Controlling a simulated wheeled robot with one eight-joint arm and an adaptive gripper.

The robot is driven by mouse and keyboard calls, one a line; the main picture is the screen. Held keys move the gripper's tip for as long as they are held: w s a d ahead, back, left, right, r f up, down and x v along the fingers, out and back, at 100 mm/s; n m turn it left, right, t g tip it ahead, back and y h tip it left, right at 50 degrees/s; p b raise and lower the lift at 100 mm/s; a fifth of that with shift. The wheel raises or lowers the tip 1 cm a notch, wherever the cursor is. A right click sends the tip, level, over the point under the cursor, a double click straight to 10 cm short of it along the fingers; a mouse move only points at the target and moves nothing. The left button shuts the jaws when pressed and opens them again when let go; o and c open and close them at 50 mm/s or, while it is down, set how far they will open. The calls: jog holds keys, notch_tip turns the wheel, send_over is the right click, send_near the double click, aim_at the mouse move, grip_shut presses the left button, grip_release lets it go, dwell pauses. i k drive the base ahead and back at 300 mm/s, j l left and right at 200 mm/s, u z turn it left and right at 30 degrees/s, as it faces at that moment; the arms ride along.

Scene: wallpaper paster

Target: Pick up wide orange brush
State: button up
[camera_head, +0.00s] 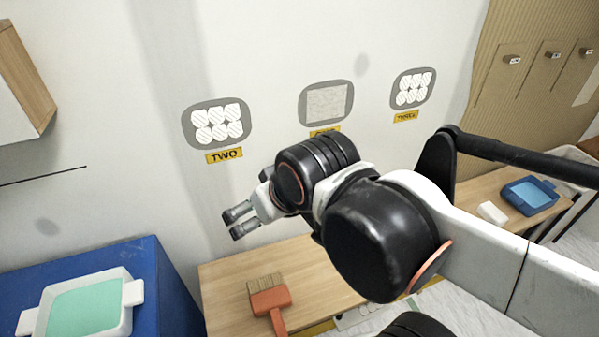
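The wide orange brush (270,300) lies on a light wooden table (225,273) at the bottom centre of the head view. Its tan bristles point away toward the wall, and its handle runs down to the bottom edge of the picture. My gripper (232,224) is above and slightly left of the brush in the picture, near the wall. Its two fingers point left and stand apart with nothing between them. The gripper does not touch the brush.
A blue cabinet (165,290) with a white tray (127,318) of green liquid stands at the left. A blue tray (531,195) and a white block (492,212) lie on the wooden surface at the right. The wall carries several patterned panels, including one above label TWO (224,156).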

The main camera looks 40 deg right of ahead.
aim_at(268, 294)
jog(key=k+u, duration=0.1)
jog(key=k, duration=1.15)
